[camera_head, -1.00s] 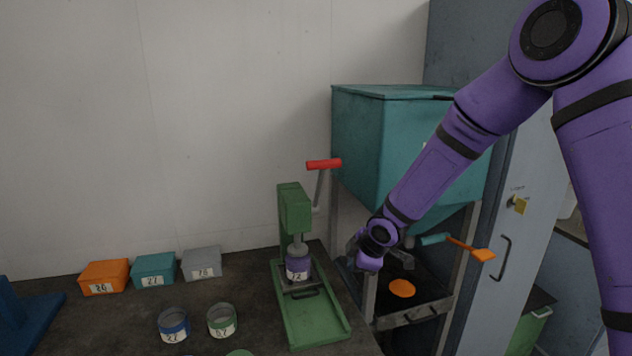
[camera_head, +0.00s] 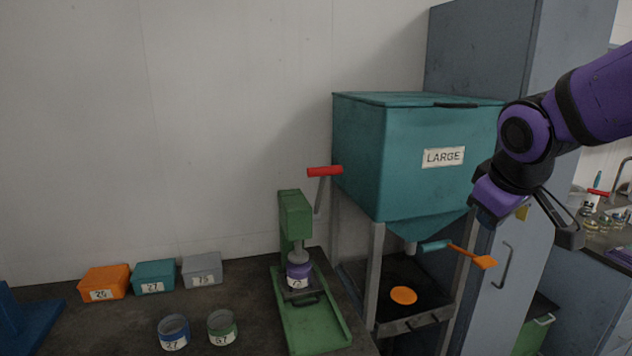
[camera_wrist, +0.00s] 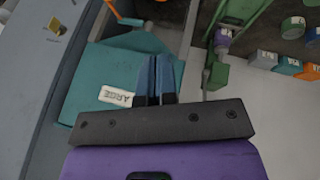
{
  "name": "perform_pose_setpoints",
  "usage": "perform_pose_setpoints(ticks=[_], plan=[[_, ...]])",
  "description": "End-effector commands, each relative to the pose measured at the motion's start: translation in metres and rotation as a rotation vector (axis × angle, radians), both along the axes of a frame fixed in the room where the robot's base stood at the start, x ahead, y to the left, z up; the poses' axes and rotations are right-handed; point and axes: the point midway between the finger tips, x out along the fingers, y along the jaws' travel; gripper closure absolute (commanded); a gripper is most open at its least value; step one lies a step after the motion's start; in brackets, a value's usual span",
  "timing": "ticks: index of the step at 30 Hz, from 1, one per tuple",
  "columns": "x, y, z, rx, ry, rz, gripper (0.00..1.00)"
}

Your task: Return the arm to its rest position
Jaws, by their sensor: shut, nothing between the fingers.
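My gripper (camera_wrist: 157,62) is shut and empty. Its two fingers lie side by side in the wrist view, above the teal hopper. In the head view my purple arm comes in from the right edge, and its hand hangs in the air in front of the hopper's right side and the grey cabinet. The fingertips are hard to make out there. The hopper (camera_head: 360,145) bears a LARGE label, which also shows in the wrist view (camera_wrist: 116,96).
A green press (camera_head: 295,215) with a red handle holds a purple-banded jar (camera_head: 299,270). An orange-ended lever (camera_head: 484,262) sticks out below the hopper. A grey cabinet (camera_head: 490,60) stands behind. Boxes and open jars sit left on the dark bench, away from my arm.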

Motion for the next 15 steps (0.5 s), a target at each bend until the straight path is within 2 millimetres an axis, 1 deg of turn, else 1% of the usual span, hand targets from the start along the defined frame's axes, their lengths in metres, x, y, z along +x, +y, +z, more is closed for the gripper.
perform_pose_setpoints(ticks=[1,3,9,12,15], plan=[[-0.016,-0.005,0.009,0.023,-0.010,-0.045,1.00],[-0.038,-0.011,0.016,0.061,-0.012,-0.109,1.00],[-0.098,-0.022,0.029,0.183,-0.015,-0.272,1.00],[-0.124,-0.024,0.031,0.242,-0.013,-0.335,1.00],[-0.142,-0.025,0.032,0.289,-0.010,-0.380,1.00]])
